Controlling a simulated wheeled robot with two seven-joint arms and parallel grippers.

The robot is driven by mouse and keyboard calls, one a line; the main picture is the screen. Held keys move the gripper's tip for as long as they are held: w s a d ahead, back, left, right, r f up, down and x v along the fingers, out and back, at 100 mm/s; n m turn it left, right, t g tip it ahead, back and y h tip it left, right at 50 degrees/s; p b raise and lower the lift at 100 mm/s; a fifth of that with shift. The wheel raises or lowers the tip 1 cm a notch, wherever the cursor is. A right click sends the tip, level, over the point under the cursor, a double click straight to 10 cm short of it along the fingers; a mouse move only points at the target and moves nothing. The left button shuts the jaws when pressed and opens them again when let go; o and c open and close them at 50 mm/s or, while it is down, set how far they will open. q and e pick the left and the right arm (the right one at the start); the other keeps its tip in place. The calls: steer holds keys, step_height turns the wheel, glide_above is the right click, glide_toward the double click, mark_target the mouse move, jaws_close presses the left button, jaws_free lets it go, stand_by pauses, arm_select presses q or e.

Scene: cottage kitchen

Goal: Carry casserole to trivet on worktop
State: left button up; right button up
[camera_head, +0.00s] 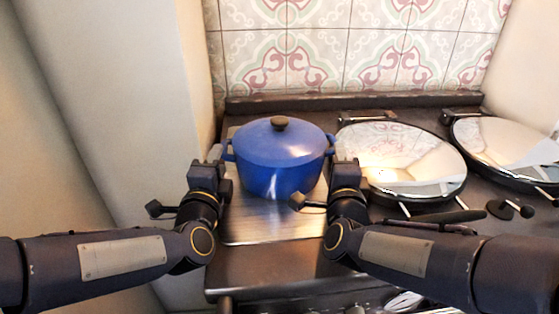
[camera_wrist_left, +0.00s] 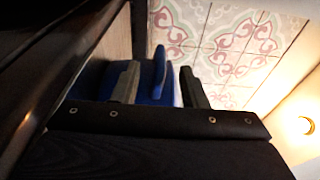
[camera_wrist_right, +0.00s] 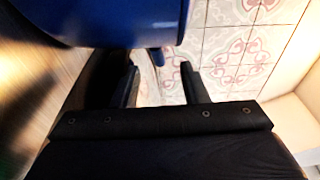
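The casserole (camera_head: 279,170) is a blue lidded pot with a dark knob. It stands upright on a brushed metal surface (camera_head: 275,229) at the left of the stove. My left gripper (camera_head: 208,168) is at its left side handle. In the left wrist view the blue handle (camera_wrist_left: 159,70) shows between the spread fingers (camera_wrist_left: 160,85). My right gripper (camera_head: 345,168) is beside the right side handle. In the right wrist view its fingers (camera_wrist_right: 160,84) are apart, with the blue handle tip (camera_wrist_right: 157,56) near the gap. I cannot make out a trivet.
Two round shiny lids (camera_head: 402,160) (camera_head: 507,150) lie raised-hinged to the right of the pot. A dark ledge (camera_head: 350,101) and a tiled wall (camera_head: 350,45) stand behind. A pale wall (camera_head: 165,100) is close on the left.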

arm_select(q)
steer(key=shift+w+d, duration=0.2)
steer(key=shift+w, duration=2.15)
arm_select(e)
steer(key=shift+w+d, duration=0.2)
steer(key=shift+w, duration=2.15)
arm_select(q)
jaws_close()
arm_select(e)
jaws_close()
arm_select(q)
steer(key=shift+w+r, duration=0.1)
steer(key=shift+r, duration=0.3)
arm_select(e)
steer(key=shift+w+r, duration=0.1)
steer(key=shift+r, duration=0.3)
